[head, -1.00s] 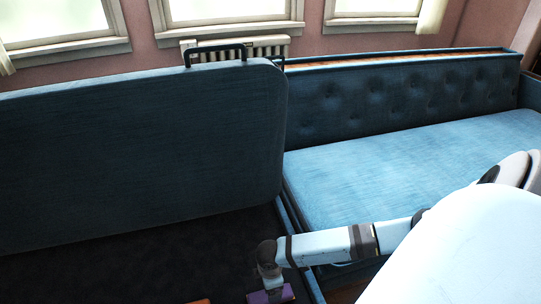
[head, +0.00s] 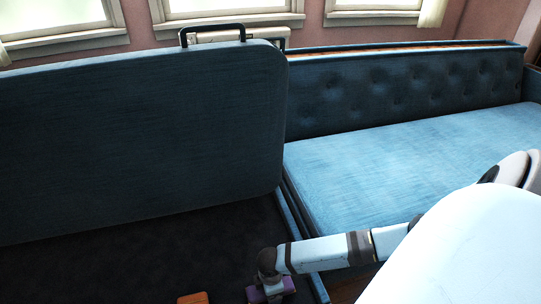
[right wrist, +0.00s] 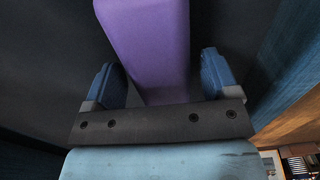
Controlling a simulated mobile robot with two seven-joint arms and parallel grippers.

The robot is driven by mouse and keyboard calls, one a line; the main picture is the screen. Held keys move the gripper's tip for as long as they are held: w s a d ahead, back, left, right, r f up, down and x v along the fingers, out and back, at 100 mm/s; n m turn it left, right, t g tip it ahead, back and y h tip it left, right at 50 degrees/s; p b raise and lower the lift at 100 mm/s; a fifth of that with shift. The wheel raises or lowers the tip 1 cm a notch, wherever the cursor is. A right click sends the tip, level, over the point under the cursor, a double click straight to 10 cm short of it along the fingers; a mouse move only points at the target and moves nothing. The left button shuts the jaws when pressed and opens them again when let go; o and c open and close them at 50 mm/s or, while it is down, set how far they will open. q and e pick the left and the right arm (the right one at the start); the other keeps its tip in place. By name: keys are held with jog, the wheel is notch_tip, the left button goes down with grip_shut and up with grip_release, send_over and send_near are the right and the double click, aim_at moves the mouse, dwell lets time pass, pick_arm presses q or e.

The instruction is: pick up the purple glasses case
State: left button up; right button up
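The purple glasses case (head: 274,290) lies low in the dark storage space of the bench, at the bottom edge of the head view. My right gripper (head: 268,278) is at it, pointing down. In the right wrist view the case (right wrist: 150,40) runs from the top of the picture down between the two blue fingers of my right gripper (right wrist: 166,80). A gap shows on each side of the case, so the fingers are open around it. My left gripper is not in view.
The raised blue seat lid (head: 140,140) with a black handle stands over the dark compartment (head: 150,255). An orange object (head: 193,298) lies left of the case. A blue tufted sofa section (head: 420,150) borders the compartment on the right.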

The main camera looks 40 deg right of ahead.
jog(key=c, duration=0.8)
jog(key=shift+r, duration=0.1)
